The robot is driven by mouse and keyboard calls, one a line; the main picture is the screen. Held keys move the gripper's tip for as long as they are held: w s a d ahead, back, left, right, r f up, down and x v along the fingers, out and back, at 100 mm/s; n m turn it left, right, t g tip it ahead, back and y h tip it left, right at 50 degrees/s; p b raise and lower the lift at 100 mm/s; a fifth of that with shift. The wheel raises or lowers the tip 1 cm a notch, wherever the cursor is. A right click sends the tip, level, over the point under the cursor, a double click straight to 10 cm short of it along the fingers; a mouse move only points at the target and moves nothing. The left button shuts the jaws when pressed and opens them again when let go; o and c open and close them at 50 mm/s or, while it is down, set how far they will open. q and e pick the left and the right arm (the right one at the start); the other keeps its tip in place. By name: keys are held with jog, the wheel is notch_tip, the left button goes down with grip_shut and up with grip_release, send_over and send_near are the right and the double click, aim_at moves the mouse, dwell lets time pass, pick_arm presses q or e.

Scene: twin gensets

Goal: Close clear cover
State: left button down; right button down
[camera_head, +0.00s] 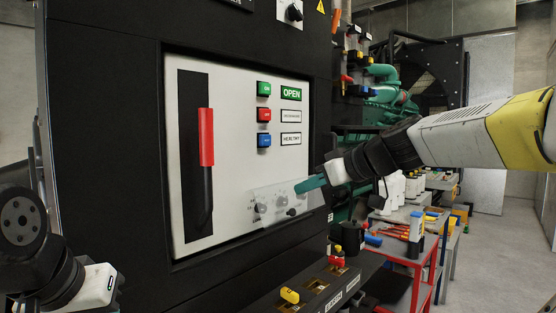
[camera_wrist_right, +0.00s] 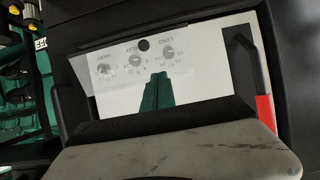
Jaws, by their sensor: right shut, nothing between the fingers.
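The clear cover (camera_head: 276,203) is a see-through pane at the lower right of the white control panel (camera_head: 235,190). Small round knobs show through or beside it. In the wrist view several dials, one of them a knob (camera_wrist_right: 135,61), sit in a row on the white panel. I cannot tell whether the cover lies flat or stands out. My right gripper (camera_head: 309,184) has teal fingers, shut and empty, at the cover's right end; I cannot tell if they touch it. The fingers (camera_wrist_right: 157,92) also show before the panel in the wrist view. My left gripper is out of view.
A red-handled lever (camera_head: 206,137) and green, red and blue buttons (camera_head: 264,114) are on the panel. A dark ledge below carries a yellow switch (camera_head: 289,295). A red tool table (camera_head: 398,250) stands at right, with open floor beyond.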

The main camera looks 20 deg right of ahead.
jog(key=w+a+f, duration=0.2)
jog(key=w+f, duration=0.1)
jog(key=f, duration=0.4)
jog(key=w+a+f, duration=0.2)
jog(key=w+f, duration=0.1)
jog(key=f, duration=0.4)
jog(key=shift+f+t+y, duration=0.3)
jog(key=shift+f+t, duration=0.05)
jog(key=shift+t, duration=0.05)
jog(key=shift+w, duration=0.15)
